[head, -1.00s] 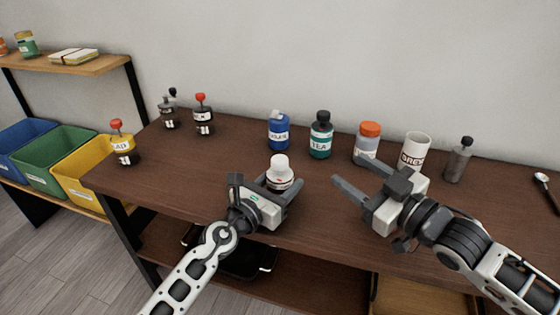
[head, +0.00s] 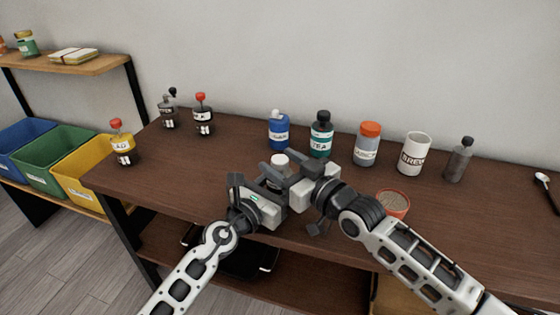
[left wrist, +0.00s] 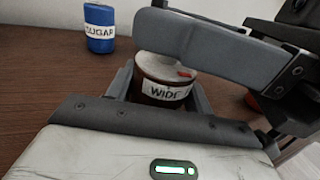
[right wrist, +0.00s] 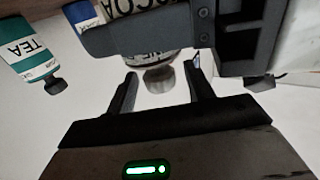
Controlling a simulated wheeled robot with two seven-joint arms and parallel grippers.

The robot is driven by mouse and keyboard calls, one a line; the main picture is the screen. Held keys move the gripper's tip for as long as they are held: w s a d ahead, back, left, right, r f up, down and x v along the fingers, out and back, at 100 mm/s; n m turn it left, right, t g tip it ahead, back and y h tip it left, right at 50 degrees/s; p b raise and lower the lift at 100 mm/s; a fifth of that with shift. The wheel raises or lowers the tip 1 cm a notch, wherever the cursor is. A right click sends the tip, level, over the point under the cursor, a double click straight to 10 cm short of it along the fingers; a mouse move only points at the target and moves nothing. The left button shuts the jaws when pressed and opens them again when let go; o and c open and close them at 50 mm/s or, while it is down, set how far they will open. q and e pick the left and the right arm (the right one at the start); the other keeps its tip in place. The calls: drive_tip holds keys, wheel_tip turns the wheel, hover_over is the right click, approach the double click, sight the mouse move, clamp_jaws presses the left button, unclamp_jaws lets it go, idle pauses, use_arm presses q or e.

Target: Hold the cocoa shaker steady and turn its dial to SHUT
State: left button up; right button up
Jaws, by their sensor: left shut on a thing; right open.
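The cocoa shaker shows in the head view as a pale cap (head: 280,160) above my grippers, its body mostly hidden. In the left wrist view its dial (left wrist: 164,78) has a white top with a red mark and a band reading "WIDE" facing that camera. My left gripper (left wrist: 160,82) is shut on the shaker, a finger on each side. My right gripper (right wrist: 163,72) is open, its fingers on either side of the shaker's pale top knob (right wrist: 160,78), with gaps showing. The right wrist view is upside down, with part of the "COCOA" label (right wrist: 135,5) showing.
Behind stand a blue sugar jar (head: 279,131), green tea jar (head: 321,135), orange-lidded jar (head: 368,144), white "BREW" cup (head: 414,154) and grey bottle (head: 459,160). A reddish bowl (head: 393,203) sits right of my right gripper.

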drive_tip(key=shift+w+a, duration=0.3)
drive_tip(key=shift+w, duration=0.05)
drive_tip(key=shift+c, duration=0.3)
drive_tip(key=c, duration=0.9)
drive_tip(key=shift+s+a+r+n+g+y, duration=0.1)
drive_tip(key=shift+a+r+n+g+y, duration=0.3)
drive_tip(key=shift+n+g+y, duration=0.3)
drive_tip(key=shift+f+n+g+y, duration=0.1)
drive_tip(key=shift+n+g+y, duration=0.2)
drive_tip(key=shift+g+y, duration=0.15)
drive_tip(key=shift+n+g+y, duration=0.35)
drive_tip(key=shift+n, duration=0.05)
drive_tip(key=shift+d+f+g, duration=0.1)
drive_tip(key=shift+f+g, duration=0.05)
drive_tip(key=shift+g, duration=0.25)
drive_tip(key=shift+d, duration=0.15)
drive_tip(key=o, duration=1)
drive_tip(key=shift+d+f, duration=0.1)
drive_tip(key=shift+c, duration=0.2)
